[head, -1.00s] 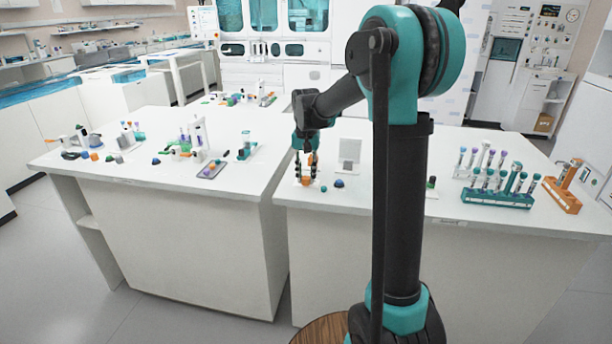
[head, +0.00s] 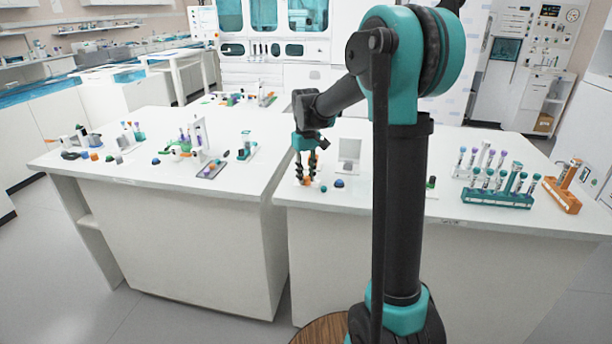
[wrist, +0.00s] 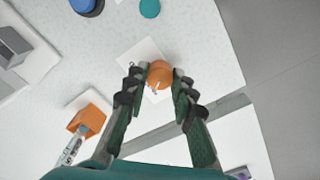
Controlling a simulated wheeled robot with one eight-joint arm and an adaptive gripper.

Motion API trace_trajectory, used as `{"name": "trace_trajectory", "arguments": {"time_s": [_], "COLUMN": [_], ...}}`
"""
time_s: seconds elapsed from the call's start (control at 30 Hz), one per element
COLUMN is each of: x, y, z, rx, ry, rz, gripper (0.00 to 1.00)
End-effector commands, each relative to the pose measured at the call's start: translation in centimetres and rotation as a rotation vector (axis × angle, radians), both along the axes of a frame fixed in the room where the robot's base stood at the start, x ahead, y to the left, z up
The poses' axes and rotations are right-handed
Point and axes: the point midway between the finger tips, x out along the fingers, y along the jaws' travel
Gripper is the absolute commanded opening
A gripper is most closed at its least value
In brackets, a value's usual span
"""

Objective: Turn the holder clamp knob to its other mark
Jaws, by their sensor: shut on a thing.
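The round orange knob (wrist: 160,72) sits on a white square plate (wrist: 146,52) in the wrist view. A small pale mark shows near its lower-left edge. My gripper (wrist: 156,78) has one dark finger on each side of the knob and is shut on it. In the head view my gripper (head: 306,178) points down at the left end of the right bench. There its fingers hide most of the knob. I cannot tell which mark the knob points at.
An orange block (wrist: 88,120) stands left of my gripper in the wrist view. Blue (wrist: 85,4) and teal (wrist: 149,8) round pieces lie beyond the plate. A teal tube rack (head: 497,198) and an orange rack (head: 562,195) stand on the right of the bench (head: 400,225).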

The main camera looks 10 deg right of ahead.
Motion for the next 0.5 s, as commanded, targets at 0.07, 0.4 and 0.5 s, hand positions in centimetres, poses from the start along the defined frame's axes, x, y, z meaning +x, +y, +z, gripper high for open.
{"name": "trace_trajectory", "arguments": {"time_s": [0.07, 0.4, 0.5], "x": [0.04, 0.04, 0.04], "y": [0.01, 0.00, 0.00], "z": [0.03, 0.03, 0.03], "rx": [0.000, 0.000, 0.000], "ry": [-0.001, -0.001, -0.001], "rz": [0.017, 0.037, 0.037], "gripper": [0.00, 0.00, 0.00]}}
